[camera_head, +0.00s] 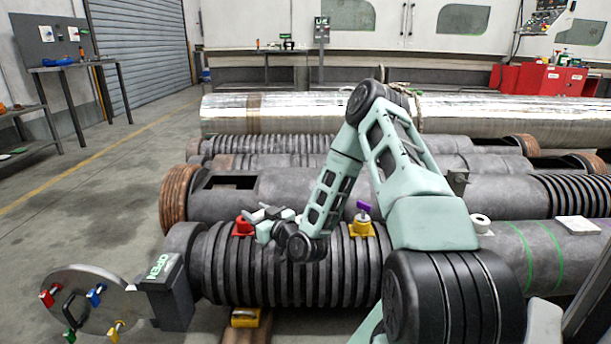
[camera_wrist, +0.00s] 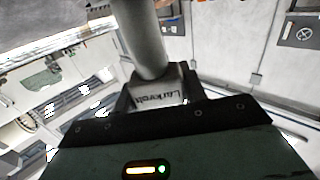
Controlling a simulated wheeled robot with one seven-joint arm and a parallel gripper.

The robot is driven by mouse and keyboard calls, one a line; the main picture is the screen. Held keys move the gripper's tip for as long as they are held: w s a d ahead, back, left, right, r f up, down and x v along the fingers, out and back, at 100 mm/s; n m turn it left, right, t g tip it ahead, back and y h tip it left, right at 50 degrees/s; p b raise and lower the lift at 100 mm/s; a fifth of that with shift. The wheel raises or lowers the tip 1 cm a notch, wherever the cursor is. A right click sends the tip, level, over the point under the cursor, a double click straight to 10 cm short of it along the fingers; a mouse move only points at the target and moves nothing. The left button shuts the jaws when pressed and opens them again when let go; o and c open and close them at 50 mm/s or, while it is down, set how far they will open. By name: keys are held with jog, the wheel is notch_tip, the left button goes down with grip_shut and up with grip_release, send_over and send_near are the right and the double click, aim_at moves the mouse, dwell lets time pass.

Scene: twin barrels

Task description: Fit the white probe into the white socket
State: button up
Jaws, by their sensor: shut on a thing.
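My gripper (camera_head: 266,214) is above the left part of the near ribbed barrel, close to a red socket. In the wrist view, it is shut on a pale grey-white cylinder with a lettered block at its base (camera_wrist: 150,42), which looks like the white probe. Its far end runs out of the top of that view. In the head view the held piece is small and hard to make out. The white socket (camera_head: 480,223) looks like a white ring with a dark hole, on the barrel to the right of my arm. My gripper is well to its left.
The red socket (camera_head: 243,227) and a yellow socket (camera_head: 362,230) with a purple piece (camera_head: 363,207) stand on the near barrel. A round lid (camera_head: 85,298) with coloured handles is at left. A white flat box (camera_head: 577,227) lies right. Floor at left is clear.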

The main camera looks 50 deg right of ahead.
jog(key=s+d+r+m+h+b, duration=0.1)
jog(key=d+r+h, duration=0.1)
jog(key=d+r, duration=0.3)
jog(key=s+d+r+m+h+b, duration=0.1)
jog(key=d+r, duration=0.4)
jog(key=d, duration=0.5)
jog(key=shift+s+d+m+g+h+b, duration=0.25)
jog(key=shift+d+m+g+h+b, duration=0.15)
jog(key=shift+m+h+b, duration=0.3)
jog(key=shift+s+a, duration=0.1)
jog(key=shift+a, duration=0.05)
jog(key=shift+f+b, duration=2.35)
jog(key=shift+f, duration=0.5)
jog(key=shift+f+b, duration=1.6)
jog(key=shift+f, duration=0.4)
jog(key=o, duration=1.1)
